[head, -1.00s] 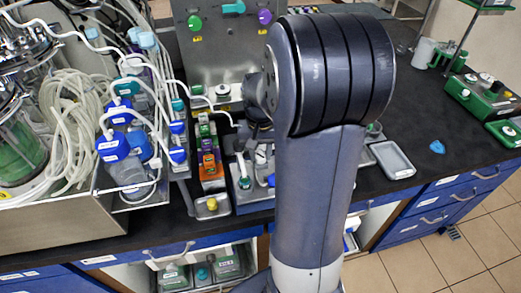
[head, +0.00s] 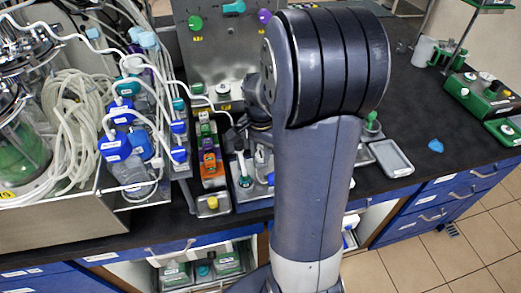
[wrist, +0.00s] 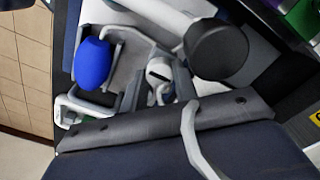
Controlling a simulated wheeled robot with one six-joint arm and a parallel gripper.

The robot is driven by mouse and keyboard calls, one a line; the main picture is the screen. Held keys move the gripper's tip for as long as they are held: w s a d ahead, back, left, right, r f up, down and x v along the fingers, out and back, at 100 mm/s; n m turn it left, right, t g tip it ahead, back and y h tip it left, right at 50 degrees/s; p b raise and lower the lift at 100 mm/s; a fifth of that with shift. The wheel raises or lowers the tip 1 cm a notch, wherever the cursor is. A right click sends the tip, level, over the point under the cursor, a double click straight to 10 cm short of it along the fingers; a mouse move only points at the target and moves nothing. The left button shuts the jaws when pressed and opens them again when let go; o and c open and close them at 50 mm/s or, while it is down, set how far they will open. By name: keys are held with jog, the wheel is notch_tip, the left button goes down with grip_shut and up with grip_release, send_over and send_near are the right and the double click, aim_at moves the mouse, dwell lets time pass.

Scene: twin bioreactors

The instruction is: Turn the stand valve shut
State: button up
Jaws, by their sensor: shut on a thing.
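In the wrist view my gripper (wrist: 158,88) shows as two grey fingers close together, shut around a small pale part between them. I take this part to be the stand valve (wrist: 159,71); its handle is mostly hidden and its angle cannot be told.
Close around my fingers are a blue bulb (wrist: 93,64), a large black round cap (wrist: 216,49) and a white tube (wrist: 190,125). A tray with blue-capped bottles (head: 115,147) and hoses stands left.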

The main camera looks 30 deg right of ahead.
aim_at(261, 154)
dwell(0.4)
jog(key=o, duration=1)
jog(key=shift+r, duration=0.1)
notch_tip(261, 154, up, 11)
jog(key=shift+f, duration=0.2)
notch_tip(261, 154, down, 11)
jog(key=shift+r, duration=0.1)
dwell(0.3)
dwell(0.4)
